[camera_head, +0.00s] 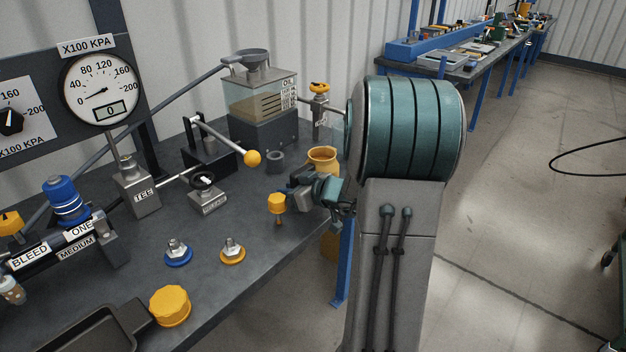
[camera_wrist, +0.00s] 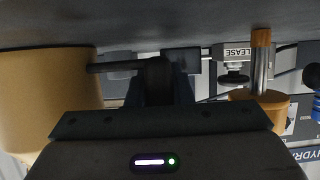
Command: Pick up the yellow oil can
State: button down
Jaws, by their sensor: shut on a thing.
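The yellow oil can (camera_head: 322,154) is an open-topped yellow cup near the right edge of the bench, partly hidden behind my gripper in the head view. In the wrist view its large round side (camera_wrist: 45,100) fills the left. A thin dark bar, seemingly its handle (camera_wrist: 110,68), runs from it to my fingers. My gripper (camera_head: 302,196) is beside the can, and in the wrist view (camera_wrist: 160,82) its jaws are shut on that bar. I cannot tell whether the can touches the bench.
A yellow knob on a stem (camera_head: 277,203) stands close left of my gripper. The release valve (camera_head: 208,195), a lever with a yellow ball (camera_head: 253,158) and the oil reservoir (camera_head: 262,95) stand around. Blue and yellow couplers lie in front.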

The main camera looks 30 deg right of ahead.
aim_at(297, 175)
jog(key=shift+r, duration=0.15)
jog(key=shift+r, duration=0.5)
notch_tip(297, 175, up, 3)
jog(key=shift+r, duration=0.1)
jog(key=d+r, duration=0.6)
jog(key=d, duration=0.5)
jog(key=shift+s+d+r, duration=0.35)
jog(key=c, duration=1.9)
grip_release()
grip_shut()
jog(key=shift+s, duration=0.1)
